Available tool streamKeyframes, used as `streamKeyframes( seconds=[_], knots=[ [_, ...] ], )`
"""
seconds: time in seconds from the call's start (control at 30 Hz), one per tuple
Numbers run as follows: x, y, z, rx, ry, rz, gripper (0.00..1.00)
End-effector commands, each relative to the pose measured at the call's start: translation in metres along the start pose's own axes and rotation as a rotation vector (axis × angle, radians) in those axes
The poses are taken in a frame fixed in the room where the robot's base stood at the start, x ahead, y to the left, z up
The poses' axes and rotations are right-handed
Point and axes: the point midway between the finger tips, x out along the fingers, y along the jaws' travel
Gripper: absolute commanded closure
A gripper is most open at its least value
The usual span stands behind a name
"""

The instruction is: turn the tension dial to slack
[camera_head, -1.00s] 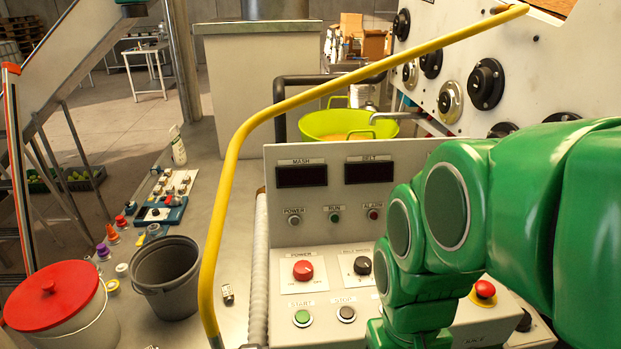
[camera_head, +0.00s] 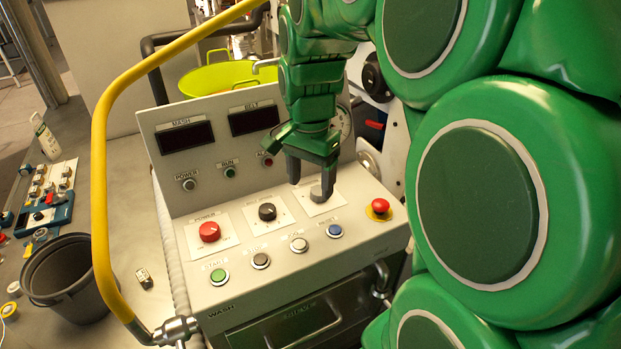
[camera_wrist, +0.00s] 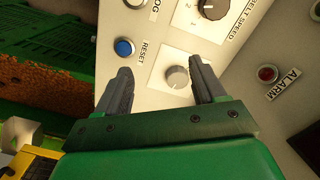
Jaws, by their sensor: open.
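A small grey dial (camera_wrist: 177,77) sits on a white plate in the wrist view, beside the blue RESET button and the black BELT SPEED knob. Its own label is hidden, and its pointer setting is too small to tell. My gripper (camera_wrist: 162,68) is open above the panel. Its two dark fingers straddle the dial in this view, with the dial nearer the right finger; contact cannot be told. In the head view, my gripper (camera_head: 309,186) points down over the third plate, right of the black knob, and largely hides the dial.
The red POWER knob (camera_head: 209,231), black BELT SPEED knob (camera_head: 267,211), blue RESET button (camera_head: 335,231) and red emergency button (camera_head: 380,206) stand close around. The upright display panel (camera_head: 215,135) rises behind. A yellow rail (camera_head: 100,180) runs along the left.

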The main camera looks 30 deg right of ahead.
Motion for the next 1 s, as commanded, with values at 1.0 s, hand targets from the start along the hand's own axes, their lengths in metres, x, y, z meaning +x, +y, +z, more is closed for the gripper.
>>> streamKeyframes(
  seconds=[1.0],
  knots=[
    [0.058,-0.019,-0.064,0.300,0.015,-0.024,0.31]
  ],
)
